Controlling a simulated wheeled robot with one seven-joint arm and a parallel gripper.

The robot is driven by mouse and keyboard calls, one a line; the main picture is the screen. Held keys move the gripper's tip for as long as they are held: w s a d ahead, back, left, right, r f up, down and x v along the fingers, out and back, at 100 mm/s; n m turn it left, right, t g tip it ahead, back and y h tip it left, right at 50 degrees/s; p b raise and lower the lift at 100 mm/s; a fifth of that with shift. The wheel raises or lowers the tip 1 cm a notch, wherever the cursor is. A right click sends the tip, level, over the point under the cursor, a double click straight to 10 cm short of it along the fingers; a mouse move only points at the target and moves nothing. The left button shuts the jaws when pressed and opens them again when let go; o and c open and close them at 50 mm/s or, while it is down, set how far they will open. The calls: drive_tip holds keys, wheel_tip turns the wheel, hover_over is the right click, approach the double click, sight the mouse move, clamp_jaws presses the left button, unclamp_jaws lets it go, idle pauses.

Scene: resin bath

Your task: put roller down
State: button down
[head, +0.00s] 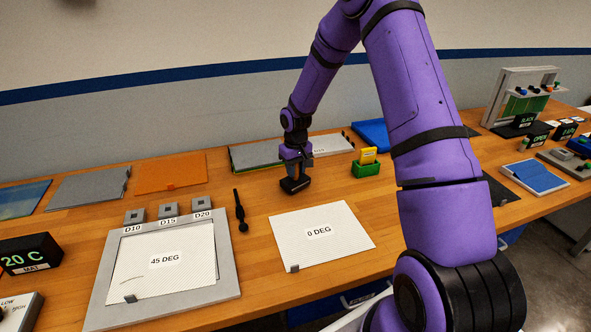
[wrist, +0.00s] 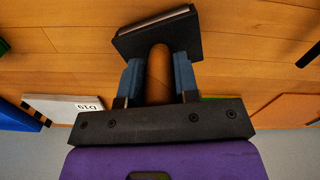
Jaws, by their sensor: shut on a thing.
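My gripper (head: 297,161) reaches down over the middle of the wooden table. In the wrist view its two blue-grey fingers (wrist: 158,78) are shut on the brown, rounded handle of the roller (wrist: 158,62). A dark block-like part with a pale edge (wrist: 158,33) is at the handle's far end; I cannot tell whether it is the roller's head or a separate holder. In the head view this dark part (head: 295,186) is just below the fingers, at or close above the tabletop. I cannot tell whether it touches.
A white "0 DEG" sheet (head: 335,252) lies in front, and a grey-framed "45 DEG" sheet (head: 128,271) at left. A black tool (head: 240,212) lies left of my gripper. A green box with a yellow card (head: 367,168) stands right. Bare wood (head: 262,190) surrounds the dark part.

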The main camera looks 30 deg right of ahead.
drive_tip(key=shift+f, duration=0.15)
drive_tip(key=c, duration=0.8)
unclamp_jaws()
drive_tip(key=shift+c, duration=0.2)
wheel_tip(320, 180, up, 12)
drive_tip(key=shift+r, duration=0.1)
drive_tip(key=s+a+r+t+h, duration=0.1)
drive_tip(key=s+a+r, duration=0.2)
drive_tip(key=s+r, duration=0.55)
drive_tip(key=s+a+r+t, duration=0.1)
drive_tip(key=s+a+r, duration=0.2)
drive_tip(key=s+r, duration=0.55)
drive_tip(key=s+a+r+t, duration=0.1)
drive_tip(key=s+r, duration=0.2)
drive_tip(key=s, duration=0.7)
drive_tip(key=s+a+r+t+y, duration=0.1)
drive_tip(key=s+a+r+t, duration=0.1)
drive_tip(key=s, duration=0.8)
drive_tip(key=shift+s+a+r, duration=0.15)
drive_tip(key=shift+a+r, duration=0.05)
drive_tip(key=shift+r, duration=0.6)
